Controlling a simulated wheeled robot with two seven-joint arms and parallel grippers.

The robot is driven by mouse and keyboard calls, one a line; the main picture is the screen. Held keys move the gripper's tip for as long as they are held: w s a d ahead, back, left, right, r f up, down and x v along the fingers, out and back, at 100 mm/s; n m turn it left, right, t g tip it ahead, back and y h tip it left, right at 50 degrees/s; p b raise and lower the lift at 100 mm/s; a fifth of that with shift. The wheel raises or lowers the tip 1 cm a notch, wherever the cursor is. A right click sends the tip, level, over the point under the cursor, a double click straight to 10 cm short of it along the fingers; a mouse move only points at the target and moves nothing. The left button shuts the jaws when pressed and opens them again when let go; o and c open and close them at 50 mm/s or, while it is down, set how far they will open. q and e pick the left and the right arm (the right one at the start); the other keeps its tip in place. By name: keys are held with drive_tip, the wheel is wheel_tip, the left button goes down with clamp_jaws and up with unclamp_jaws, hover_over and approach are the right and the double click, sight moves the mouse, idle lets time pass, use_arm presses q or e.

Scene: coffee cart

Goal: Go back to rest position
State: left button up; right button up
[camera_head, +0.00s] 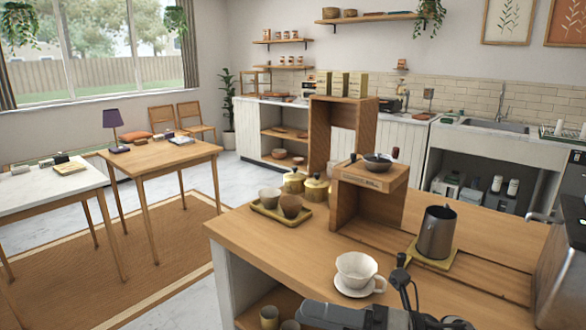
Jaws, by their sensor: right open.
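My right gripper (398,285) shows at the bottom centre-right, in front of the wooden cart counter (250,235). Its dark body is cut off by the lower edge of the picture. It is open, with nothing seen between its fingers. A white ribbed cup (356,268) on a white saucer (350,291) stands just left of it on the counter. My left gripper is not in view.
A dark metal pitcher (436,232) stands on a small mat behind the gripper. A tray (262,211) holds two cups, with yellow canisters (316,188) behind it. A wooden shelf box (368,200) bears a dark bowl (377,162). A metal machine (563,275) bounds the right.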

drive_tip(key=d+f+m+t+h, duration=0.25)
drive_tip(key=f+m+t, duration=0.2)
drive_tip(key=m, duration=0.35)
drive_tip(key=w+d+f+m+t+h, duration=0.1)
drive_tip(key=f+m+t+h, duration=0.3)
drive_tip(key=m, duration=0.5)
drive_tip(key=d+f+m+t+h, duration=0.25)
drive_tip(key=m+t, duration=0.25)
drive_tip(key=m, duration=0.3)
drive_tip(key=s+d+f+m+g+h, duration=0.2)
drive_tip(key=s+f+m+g+h, duration=0.1)
drive_tip(key=s+f+m, duration=0.3)
drive_tip(key=s+d+f+m+g+h, duration=0.3)
drive_tip(key=s+f+m, duration=0.4)
drive_tip(key=f, duration=0.4)
drive_tip(key=shift+d+f+m+h, duration=0.15)
drive_tip(key=shift+m+h, duration=0.25)
drive_tip(key=shift+h, duration=0.5)
